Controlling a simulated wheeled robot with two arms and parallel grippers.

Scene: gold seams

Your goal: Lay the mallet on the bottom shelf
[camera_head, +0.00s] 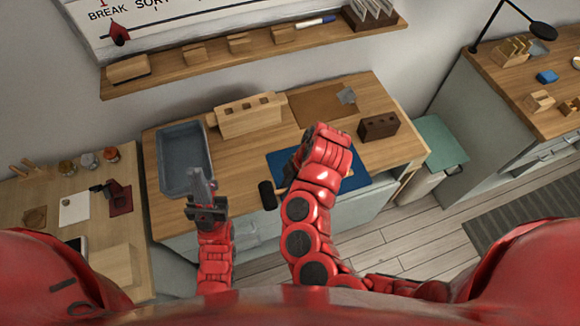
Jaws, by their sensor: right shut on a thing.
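A black, rounded thing (267,195), which looks like the mallet's head, is at the front edge of the wooden worktop, beside the blue mat. My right gripper (291,169) is over the mat and shut on what seems to be the mallet; my red wrist hides most of the grip and the handle is not clear. My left gripper (202,183) points up and away in front of the grey tub; nothing shows in it, and its finger gap is unclear. A wooden wall shelf (215,62) runs above the worktop; I cannot tell whether it is the bottom shelf.
The worktop (235,155) holds a grey tub (162,165), a wooden rack (248,117), a dark brown block (378,127) and the blue mat (350,181). A green-lidded bin (440,140) stands right.

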